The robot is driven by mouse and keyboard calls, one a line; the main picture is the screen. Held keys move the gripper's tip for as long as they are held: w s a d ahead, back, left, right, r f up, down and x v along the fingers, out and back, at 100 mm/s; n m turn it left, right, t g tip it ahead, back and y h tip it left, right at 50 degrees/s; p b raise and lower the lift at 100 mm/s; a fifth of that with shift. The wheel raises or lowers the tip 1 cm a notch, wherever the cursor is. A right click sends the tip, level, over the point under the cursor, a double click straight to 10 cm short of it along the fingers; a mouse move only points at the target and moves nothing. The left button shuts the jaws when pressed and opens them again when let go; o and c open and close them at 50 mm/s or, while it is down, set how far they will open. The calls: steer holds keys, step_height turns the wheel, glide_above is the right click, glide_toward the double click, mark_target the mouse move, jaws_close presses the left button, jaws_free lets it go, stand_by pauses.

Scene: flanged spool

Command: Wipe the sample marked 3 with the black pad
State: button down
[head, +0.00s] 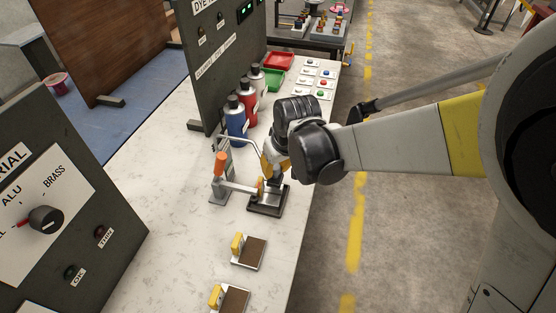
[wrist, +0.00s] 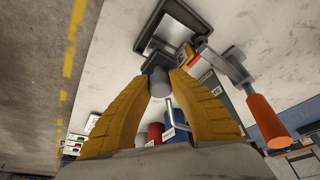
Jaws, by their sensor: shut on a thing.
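My gripper (wrist: 160,85) is shut on a short grey cylinder, which appears to be the grip of the black pad (wrist: 153,64); the pad's face is mostly hidden. In the head view my gripper (head: 272,172) is over a dark tray (head: 262,211) near the table's right edge. In the wrist view the tray (wrist: 143,45) holds a pale plate, apparently a sample (wrist: 172,34), with a yellow block at its side. I cannot tell whether pad and plate touch. Two brown-faced samples with yellow blocks lie nearer, a middle one (head: 250,253) and a front one (head: 235,300). No number 3 is readable.
An orange-handled clamp (head: 220,165) stands left of the tray, its arm reaching over it. Blue (head: 236,122), red and grey bottles stand behind. Red and green trays and several coloured buttons are farther back. A dark selector panel (head: 60,220) is at left.

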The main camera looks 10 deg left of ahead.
steer(key=shift+w+r+p, duration=0.15)
steer(key=shift+r+p, duration=0.25)
steer(key=shift+r, duration=0.25)
steer(key=shift+r+p, duration=1.4)
steer(key=shift+r, duration=0.65)
steer(key=shift+d, duration=0.1)
steer(key=d+f+m+h, duration=0.1)
steer(key=d+f+m, duration=0.1)
steer(key=d, duration=0.7)
steer(key=s+d+f+m+b, duration=0.1)
steer(key=d+f+m, duration=0.2)
steer(key=d, duration=0.7)
steer(key=s+d+f+m+h, duration=0.1)
steer(key=d+f+m, duration=0.1)
steer(key=d, duration=0.7)
steer(key=shift+d+f+m+t+h+b, duration=0.3)
steer(key=shift+m+t+b, duration=0.1)
steer(key=shift+m, duration=0.1)
steer(key=shift+s, duration=0.1)
